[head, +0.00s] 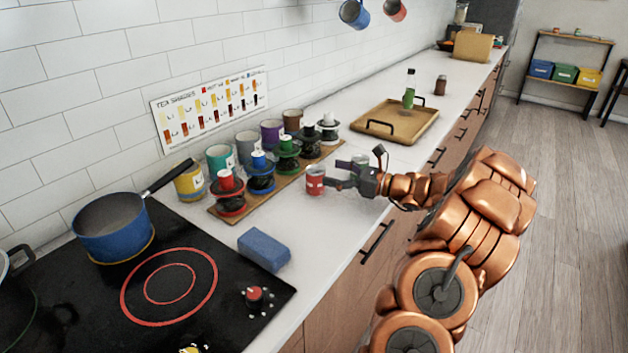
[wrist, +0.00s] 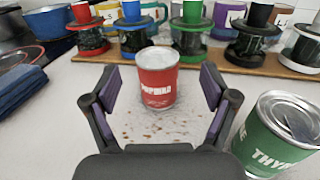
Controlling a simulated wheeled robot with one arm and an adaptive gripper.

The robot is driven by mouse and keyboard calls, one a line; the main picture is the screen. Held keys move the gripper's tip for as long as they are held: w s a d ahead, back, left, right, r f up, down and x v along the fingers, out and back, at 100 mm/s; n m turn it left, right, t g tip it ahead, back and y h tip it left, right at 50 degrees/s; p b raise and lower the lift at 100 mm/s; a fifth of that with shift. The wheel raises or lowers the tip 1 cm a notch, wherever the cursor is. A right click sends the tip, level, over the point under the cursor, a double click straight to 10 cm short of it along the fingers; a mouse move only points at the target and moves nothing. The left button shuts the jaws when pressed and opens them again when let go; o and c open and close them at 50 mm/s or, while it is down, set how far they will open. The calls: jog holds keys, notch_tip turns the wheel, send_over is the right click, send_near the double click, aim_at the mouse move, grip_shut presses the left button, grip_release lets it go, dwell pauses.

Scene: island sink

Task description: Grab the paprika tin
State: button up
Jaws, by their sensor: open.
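The paprika tin (wrist: 157,82) is a small red can with a pale lid and white lettering. It stands upright on the white counter. In the head view the red tin (head: 315,182) stands in front of the wooden rack, at the tips of my gripper. My gripper (wrist: 158,88) is open, with one finger to the left and one to the right of the tin. Gaps show between both fingers and the tin. In the head view my gripper (head: 338,177) reaches in low from the right.
A green thyme tin (wrist: 272,140) stands close to the right finger. Behind the paprika tin is a wooden rack (head: 222,213) with several coloured drippers. A blue sponge (head: 264,249), a black hob (head: 110,310) with a blue pot (head: 112,230), and a wooden tray (head: 425,125) share the counter. Reddish specks lie around the paprika tin.

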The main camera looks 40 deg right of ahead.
aim_at(316, 170)
jog(key=shift+f+p+x, duration=0.15)
jog(key=shift+p+x, duration=0.2)
jog(key=shift+x, duration=1.05)
jog(key=shift+f+p+x, duration=0.15)
jog(key=shift+p+x, duration=0.15)
jog(key=shift+x, duration=1.05)
jog(key=shift+s+a, duration=0.1)
jog(key=shift+a, duration=0.1)
jog(key=c, duration=1.3)
